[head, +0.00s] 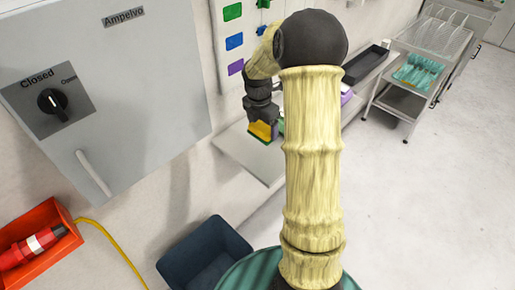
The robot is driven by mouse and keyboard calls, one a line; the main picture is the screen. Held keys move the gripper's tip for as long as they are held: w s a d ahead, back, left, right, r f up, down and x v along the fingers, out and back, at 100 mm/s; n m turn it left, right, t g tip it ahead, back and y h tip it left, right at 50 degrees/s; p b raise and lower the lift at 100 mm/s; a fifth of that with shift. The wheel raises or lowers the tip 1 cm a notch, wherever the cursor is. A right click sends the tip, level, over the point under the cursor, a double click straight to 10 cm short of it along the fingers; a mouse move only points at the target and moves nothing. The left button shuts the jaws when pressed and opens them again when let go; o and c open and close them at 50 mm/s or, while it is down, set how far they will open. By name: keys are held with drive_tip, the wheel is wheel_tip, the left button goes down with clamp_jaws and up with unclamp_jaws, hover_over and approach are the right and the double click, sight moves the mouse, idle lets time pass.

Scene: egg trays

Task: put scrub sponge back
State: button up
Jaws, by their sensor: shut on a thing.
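The scrub sponge (261,131) is yellow with a dark green side and shows in the head view just below my gripper (262,116). My gripper points down and is shut on the sponge, holding it over or beside a pale shelf (240,152) along the wall. I cannot tell whether the sponge touches the shelf. My arm hides part of the area to the right of the sponge.
A white wall board (215,12) with green, blue and purple patches is behind my arm. A grey cabinet (140,90) stands left. Below are a dark blue bin (205,255) and an orange box (60,215). A steel cart (400,102) stands right; open floor lies before it.

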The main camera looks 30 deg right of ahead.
drive_tip(key=shift+w, duration=0.1)
hover_over(263, 154)
drive_tip(key=f, duration=0.6)
drive_tip(key=shift+w+a+f, duration=0.15)
drive_tip(key=shift+w+a, duration=0.05)
drive_tip(key=shift+a, duration=0.05)
drive_tip(key=shift+s, duration=0.1)
drive_tip(key=shift+s+f, duration=0.1)
wheel_tip(263, 154, down, 3)
drive_tip(key=shift+f+p, duration=0.15)
drive_tip(key=shift+p, duration=0.15)
drive_tip(key=shift+d+f, duration=0.1)
drive_tip(key=shift+c, duration=0.4)
drive_tip(key=o, duration=1.1)
